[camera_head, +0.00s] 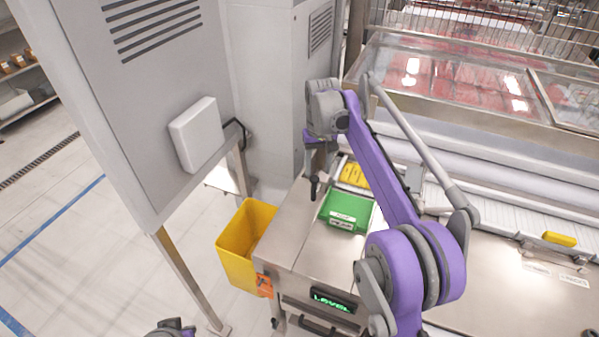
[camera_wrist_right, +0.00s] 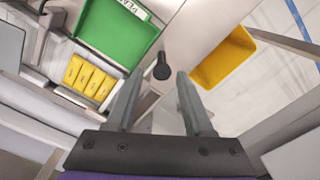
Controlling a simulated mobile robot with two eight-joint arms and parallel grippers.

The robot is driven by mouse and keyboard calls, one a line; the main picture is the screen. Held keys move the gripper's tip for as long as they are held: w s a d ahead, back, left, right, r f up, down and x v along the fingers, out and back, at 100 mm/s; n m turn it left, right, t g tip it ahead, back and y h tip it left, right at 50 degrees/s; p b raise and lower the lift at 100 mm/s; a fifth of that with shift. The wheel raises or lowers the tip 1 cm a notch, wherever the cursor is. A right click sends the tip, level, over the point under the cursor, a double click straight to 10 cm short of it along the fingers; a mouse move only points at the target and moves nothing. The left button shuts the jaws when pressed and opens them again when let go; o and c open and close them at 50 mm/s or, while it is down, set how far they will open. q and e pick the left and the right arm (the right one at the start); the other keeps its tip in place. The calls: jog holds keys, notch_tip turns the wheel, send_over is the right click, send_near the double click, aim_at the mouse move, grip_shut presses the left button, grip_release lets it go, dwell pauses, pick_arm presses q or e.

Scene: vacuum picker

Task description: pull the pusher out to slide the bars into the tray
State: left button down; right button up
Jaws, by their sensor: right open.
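The green tray (camera_head: 345,210) sits on the steel bench, its label facing the front; it also shows in the wrist view (camera_wrist_right: 115,32). Several yellow bars (camera_head: 354,175) lie side by side behind it, also seen in the wrist view (camera_wrist_right: 90,78). A black knob handle (camera_head: 314,184), which looks like the pusher's, stands left of the tray. My right gripper (camera_head: 316,142) is open above and behind the handle. In the wrist view the knob (camera_wrist_right: 161,71) appears between the fingertips (camera_wrist_right: 157,78), apart from both. A small part of my left arm (camera_head: 172,328) shows at the bottom edge; its fingers cannot be made out.
A yellow bin (camera_head: 240,245) hangs left of the bench, also in the wrist view (camera_wrist_right: 222,58). A grey cabinet (camera_head: 150,85) stands at the left. A clear-covered machine (camera_head: 450,80) with red contents is behind. One yellow bar (camera_head: 559,239) lies at the right.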

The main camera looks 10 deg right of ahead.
aim_at(314, 197)
jog(key=shift+w+a+f, duration=0.15)
jog(key=shift+w, duration=0.3)
jog(key=shift+w+a+f, duration=0.1)
jog(key=shift+w+f, duration=0.05)
jog(key=shift+w, duration=0.3)
jog(key=shift+s+f, duration=0.1)
jog(key=shift+f, duration=0.25)
notch_tip(314, 197, down, 10)
jog(key=shift+s+r+b, duration=0.15)
jog(key=shift+r+b, duration=0.05)
jog(key=shift+b, duration=0.25)
grip_shut()
